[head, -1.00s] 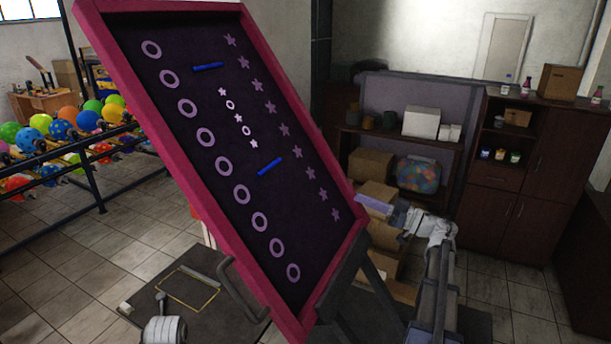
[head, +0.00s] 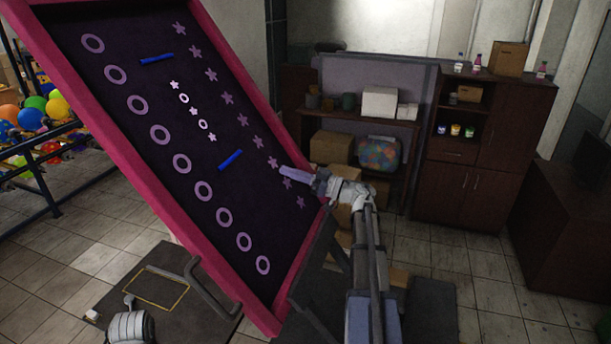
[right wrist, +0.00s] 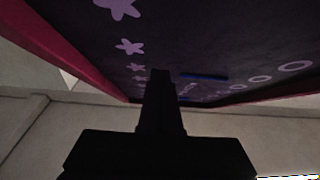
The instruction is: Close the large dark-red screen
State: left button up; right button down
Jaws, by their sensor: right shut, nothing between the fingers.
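The large dark-red screen (head: 118,158) stands raised and steeply tilted in the head view, with a crimson frame and a dark mesh printed with rings, stars and two blue bars. A grey bar handle (head: 212,290) sits at its lower front edge. My right gripper (head: 284,171) is shut and empty, its fingers overlapping the screen's right edge in the picture; I cannot tell whether they touch. In the right wrist view the gripper (right wrist: 160,75) points along the patterned face, which hangs overhead.
A dark base board (head: 100,290) with a yellow outline (head: 160,288) lies below the screen. A balloon rack (head: 60,150) stands at left. Shelves (head: 360,122) and a brown cabinet (head: 470,195) line the back.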

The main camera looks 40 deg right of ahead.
aim_at(269, 173)
jog(key=shift+w+a+f+b, duration=0.3)
jog(key=shift+w+f, duration=0.2)
jog(key=shift+f, duration=0.05)
jog(key=shift+w+a+f+b, duration=0.25)
jog(key=shift+w+a+f, duration=0.05)
jog(key=shift+w+f, duration=0.25)
pick_arm(q)
notch_tip(269, 173, down, 2)
jog(key=shift+f, duration=0.1)
pick_arm(e)
jog(key=shift+a, duration=0.1)
jog(key=shift+w, duration=0.1)
